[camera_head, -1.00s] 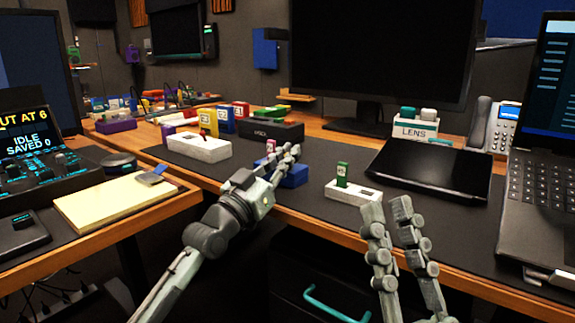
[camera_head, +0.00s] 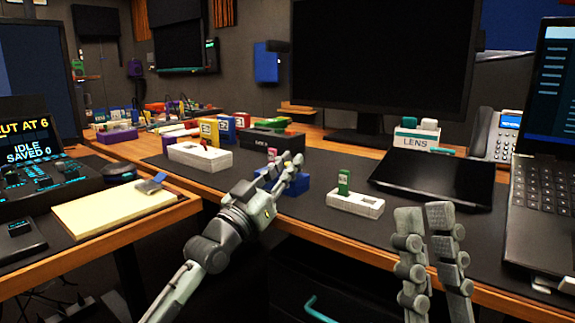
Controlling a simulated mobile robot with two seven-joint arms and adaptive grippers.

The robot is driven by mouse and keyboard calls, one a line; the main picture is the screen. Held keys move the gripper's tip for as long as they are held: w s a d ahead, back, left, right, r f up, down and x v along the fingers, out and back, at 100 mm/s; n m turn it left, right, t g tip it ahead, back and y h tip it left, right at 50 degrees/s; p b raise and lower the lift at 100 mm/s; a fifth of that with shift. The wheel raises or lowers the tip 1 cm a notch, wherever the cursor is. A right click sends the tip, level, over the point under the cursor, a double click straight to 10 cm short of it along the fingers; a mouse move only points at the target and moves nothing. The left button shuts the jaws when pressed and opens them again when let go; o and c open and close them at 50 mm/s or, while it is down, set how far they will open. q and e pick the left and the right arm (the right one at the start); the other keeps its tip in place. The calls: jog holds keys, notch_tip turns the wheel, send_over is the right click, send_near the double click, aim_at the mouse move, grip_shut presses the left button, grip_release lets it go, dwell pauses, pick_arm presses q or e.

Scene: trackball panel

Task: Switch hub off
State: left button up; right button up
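A black box (camera_head: 279,141) with small white lettering on its front stands at the back of the dark desk mat; it looks like a hub, but I cannot read the label surely. A blue box (camera_head: 299,186) sits in front of it, partly hidden by my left gripper (camera_head: 290,162). The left fingers are a little apart, over or in front of the blue box; contact is unclear. A small pink-and-white piece (camera_head: 271,158) shows behind the fingers. A white box (camera_head: 356,204) holds an upright green stick (camera_head: 344,181). My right gripper (camera_head: 425,218) is open and empty at the desk's front edge.
Another white box (camera_head: 200,157) stands left of my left gripper. A flat black tablet (camera_head: 437,180), a LENS box (camera_head: 415,139) and a laptop (camera_head: 545,190) are on the right. A notepad (camera_head: 112,207) lies at left. Mat between the white box and tablet is clear.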

pick_arm(q)
jog(key=shift+o, duration=1.1)
jog(key=shift+s, duration=0.1)
jog(key=v, duration=1.2)
